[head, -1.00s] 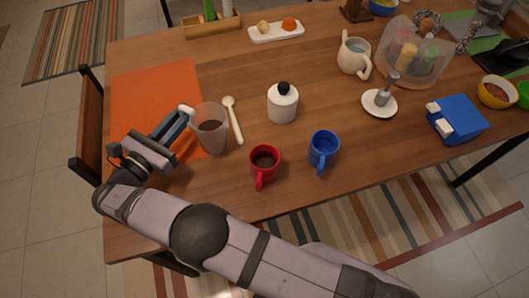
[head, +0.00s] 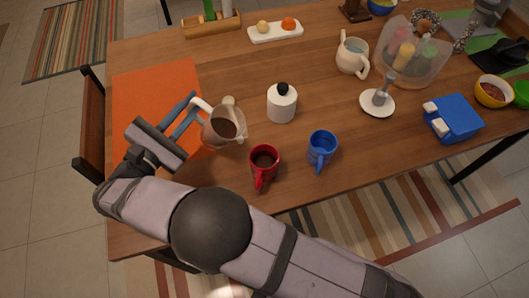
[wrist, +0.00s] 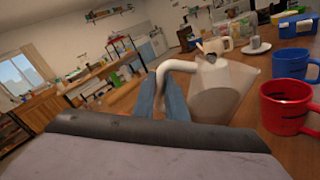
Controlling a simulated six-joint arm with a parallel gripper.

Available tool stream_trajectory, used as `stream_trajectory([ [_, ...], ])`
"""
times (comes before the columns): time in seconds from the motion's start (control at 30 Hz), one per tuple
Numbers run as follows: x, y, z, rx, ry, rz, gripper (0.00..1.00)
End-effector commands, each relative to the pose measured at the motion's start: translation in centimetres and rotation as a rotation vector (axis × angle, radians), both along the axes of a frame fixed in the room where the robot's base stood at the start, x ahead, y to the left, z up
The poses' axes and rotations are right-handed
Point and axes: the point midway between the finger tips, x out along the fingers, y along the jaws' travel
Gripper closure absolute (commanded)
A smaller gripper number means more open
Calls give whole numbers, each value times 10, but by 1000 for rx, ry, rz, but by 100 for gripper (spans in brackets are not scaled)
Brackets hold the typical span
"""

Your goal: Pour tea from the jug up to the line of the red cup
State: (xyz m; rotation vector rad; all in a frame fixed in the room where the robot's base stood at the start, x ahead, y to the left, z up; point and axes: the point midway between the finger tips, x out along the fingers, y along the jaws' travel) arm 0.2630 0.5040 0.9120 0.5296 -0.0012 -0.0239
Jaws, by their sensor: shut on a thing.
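A clear jug (head: 222,126) with brown tea and a white handle is held by my gripper (head: 190,106), which is shut on the handle at the jug's left. The jug tilts to the right, above the table. In the wrist view the jug (wrist: 220,92) shows ahead of the fingers (wrist: 163,88). The red cup (head: 264,165) stands upright to the lower right of the jug and holds dark liquid. It also shows at the right edge of the wrist view (wrist: 287,104), with a dark line on its side.
A blue cup (head: 322,148) stands right of the red cup. A white bottle with a black lid (head: 282,104) stands behind. An orange mat (head: 135,86) lies at the left. A cream pitcher (head: 352,56) and a blue box (head: 452,120) are farther right.

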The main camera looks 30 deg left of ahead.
Motion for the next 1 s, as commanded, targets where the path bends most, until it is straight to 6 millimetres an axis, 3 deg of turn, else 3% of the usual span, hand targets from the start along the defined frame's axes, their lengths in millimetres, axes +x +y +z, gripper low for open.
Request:
stream_trajectory([
  [0.27, -1, -17, 17, 123, -3, 0, 100],
  [1.0, 0, -20, 23, 165, -4, 0, 100],
])
